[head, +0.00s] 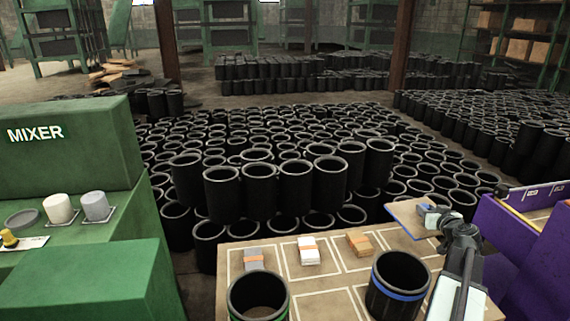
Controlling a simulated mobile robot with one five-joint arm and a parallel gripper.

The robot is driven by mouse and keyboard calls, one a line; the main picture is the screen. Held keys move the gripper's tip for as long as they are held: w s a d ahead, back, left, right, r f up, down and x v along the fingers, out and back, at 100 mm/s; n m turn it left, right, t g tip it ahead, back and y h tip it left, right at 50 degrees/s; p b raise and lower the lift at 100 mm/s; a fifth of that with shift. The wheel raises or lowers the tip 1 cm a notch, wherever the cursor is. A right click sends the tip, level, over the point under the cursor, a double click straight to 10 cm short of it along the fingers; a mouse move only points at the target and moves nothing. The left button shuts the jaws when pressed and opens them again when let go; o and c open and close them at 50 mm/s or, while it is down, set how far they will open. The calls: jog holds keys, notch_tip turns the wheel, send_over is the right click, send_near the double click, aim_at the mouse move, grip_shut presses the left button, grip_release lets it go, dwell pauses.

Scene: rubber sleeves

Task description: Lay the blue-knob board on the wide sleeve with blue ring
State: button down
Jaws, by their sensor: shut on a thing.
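The blue-knob board (405,213) is a flat tan panel with a blue edge. My gripper (437,216) is shut on its blue knob, and the gripper partly hides the knob. The board is held up near the back right corner of the worktable, behind and slightly right of the wide sleeve with blue ring (380,301). That black sleeve stands upright on the table with its top open, and the board is apart from it. My arm covers part of the area right of the sleeve.
A black sleeve with a green ring (235,306) stands at the table's front left. Small banded stacks, grey (254,262), white (309,257) and tan (360,244), lie in outlined cells. A green mixer (65,150) is left; a purple structure (530,255) is right. Many sleeves fill the floor behind.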

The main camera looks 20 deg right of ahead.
notch_tip(320, 180, up, 26)
jog(key=p, duration=2.3)
jog(key=shift+f, duration=0.2)
